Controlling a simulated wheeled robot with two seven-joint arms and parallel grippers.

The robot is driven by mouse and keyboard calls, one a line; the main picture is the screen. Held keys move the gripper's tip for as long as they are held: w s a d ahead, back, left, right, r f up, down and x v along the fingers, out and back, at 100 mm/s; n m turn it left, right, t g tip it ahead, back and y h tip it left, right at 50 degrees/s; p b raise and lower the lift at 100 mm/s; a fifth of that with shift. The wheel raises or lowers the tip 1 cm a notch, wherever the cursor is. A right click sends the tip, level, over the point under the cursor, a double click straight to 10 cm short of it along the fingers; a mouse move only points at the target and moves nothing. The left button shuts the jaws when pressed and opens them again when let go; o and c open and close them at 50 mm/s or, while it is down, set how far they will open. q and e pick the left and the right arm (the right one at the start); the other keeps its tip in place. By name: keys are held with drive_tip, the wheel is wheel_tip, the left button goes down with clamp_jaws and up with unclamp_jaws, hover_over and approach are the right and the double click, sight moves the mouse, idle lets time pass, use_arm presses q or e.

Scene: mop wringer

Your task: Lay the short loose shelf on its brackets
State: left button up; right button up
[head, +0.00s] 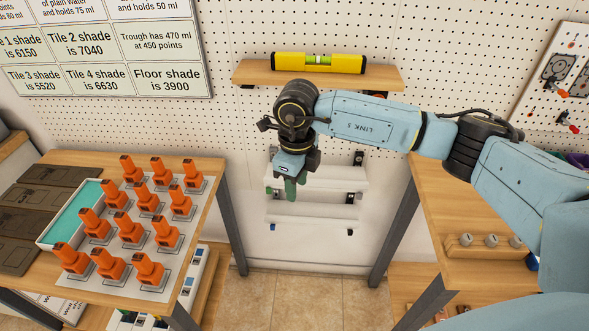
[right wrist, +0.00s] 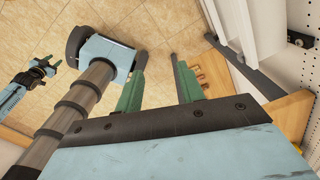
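A wooden shelf board (head: 250,74) on the pegboard wall carries a yellow spirit level (head: 345,64). Below it are two short white boards, an upper one (head: 340,178) and a lower one (head: 312,215), with dark bracket pieces at their ends. I cannot tell which board is loose. My right gripper (head: 290,192) hangs in front of the upper white board, partly covering it. In the right wrist view its green fingers (right wrist: 158,60) are apart with nothing between them. A small gripper-like part (right wrist: 38,68) at the left there may be my left one; its state is unclear.
A left table (head: 205,168) bears several orange pieces (head: 132,232) and a teal-topped tray (head: 75,212). A right table (head: 430,190) holds a wooden block with grey knobs (head: 490,241). Tiled floor (head: 300,285) is open between the tables.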

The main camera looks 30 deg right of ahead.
wheel_tip(320, 180, up, 6)
drive_tip(key=s+a+n, duration=0.1)
drive_tip(key=s+n, duration=0.1)
drive_tip(key=n, duration=1.5)
drive_tip(key=shift+a, duration=0.3)
drive_tip(key=shift+s+r+n, duration=0.1)
drive_tip(key=shift+r+n, duration=0.05)
drive_tip(key=shift+n, duration=0.15)
